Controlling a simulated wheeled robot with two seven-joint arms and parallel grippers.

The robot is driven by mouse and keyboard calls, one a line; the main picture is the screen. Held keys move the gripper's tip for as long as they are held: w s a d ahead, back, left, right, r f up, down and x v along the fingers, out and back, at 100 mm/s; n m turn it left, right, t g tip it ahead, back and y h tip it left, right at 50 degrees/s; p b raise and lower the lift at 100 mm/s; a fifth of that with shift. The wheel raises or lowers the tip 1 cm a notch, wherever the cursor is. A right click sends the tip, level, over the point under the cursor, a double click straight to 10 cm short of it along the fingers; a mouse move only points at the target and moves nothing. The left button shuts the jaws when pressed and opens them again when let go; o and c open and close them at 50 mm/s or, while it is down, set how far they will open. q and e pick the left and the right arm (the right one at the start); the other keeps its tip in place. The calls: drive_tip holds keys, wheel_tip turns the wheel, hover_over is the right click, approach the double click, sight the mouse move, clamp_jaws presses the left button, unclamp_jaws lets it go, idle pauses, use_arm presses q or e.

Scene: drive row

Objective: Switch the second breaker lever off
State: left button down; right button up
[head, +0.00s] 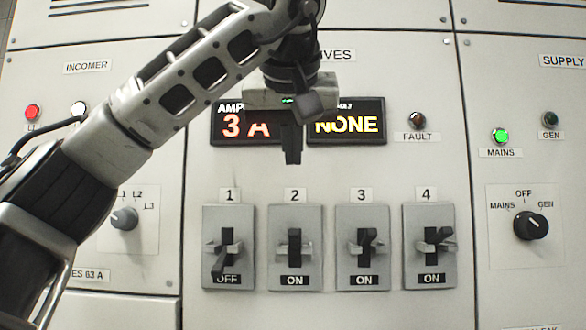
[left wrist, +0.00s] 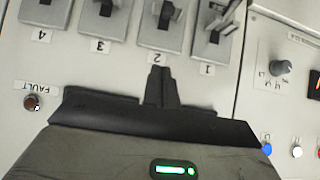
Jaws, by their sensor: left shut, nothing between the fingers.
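The second breaker (head: 295,270) is a grey plate under the label 2. Its dark lever (head: 294,236) points up and its window reads ON. My left gripper (head: 291,158) is shut and empty, with its fingertips pointing down above the label 2, apart from the lever. In the left wrist view, which is upside down, the shut fingertips (left wrist: 160,70) are close to the label 2, and the second breaker (left wrist: 160,36) is cut off by the top edge. My right gripper is not in view.
Breaker 1 (head: 228,270) has its lever down and reads OFF. Breakers 3 (head: 362,270) and 4 (head: 430,268) have levers up and read ON. Displays behind my left gripper read 3 A (head: 240,128) and NONE (head: 346,126). The MAINS lamp (head: 500,135) is lit green.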

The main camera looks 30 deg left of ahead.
use_arm(q)
hover_over(294, 233)
drive_tip(key=w+a, duration=0.1)
drive_tip(key=w, duration=0.1)
drive_tip(key=f, duration=0.5)
drive_tip(key=shift+s+f, duration=0.25)
drive_tip(key=shift+f, duration=0.15)
drive_tip(key=shift+s+d+f+b, duration=0.2)
drive_tip(key=shift+s+f+b, duration=0.1)
drive_tip(key=shift+f, duration=0.25)
drive_tip(key=shift+s+d+f+b, duration=0.15)
drive_tip(key=shift+s+f+b, duration=0.1)
drive_tip(key=shift+f, duration=0.3)
drive_tip(key=shift+s+d+f, duration=0.15)
drive_tip(key=shift+s+f, duration=0.05)
drive_tip(key=shift+f, duration=0.25)
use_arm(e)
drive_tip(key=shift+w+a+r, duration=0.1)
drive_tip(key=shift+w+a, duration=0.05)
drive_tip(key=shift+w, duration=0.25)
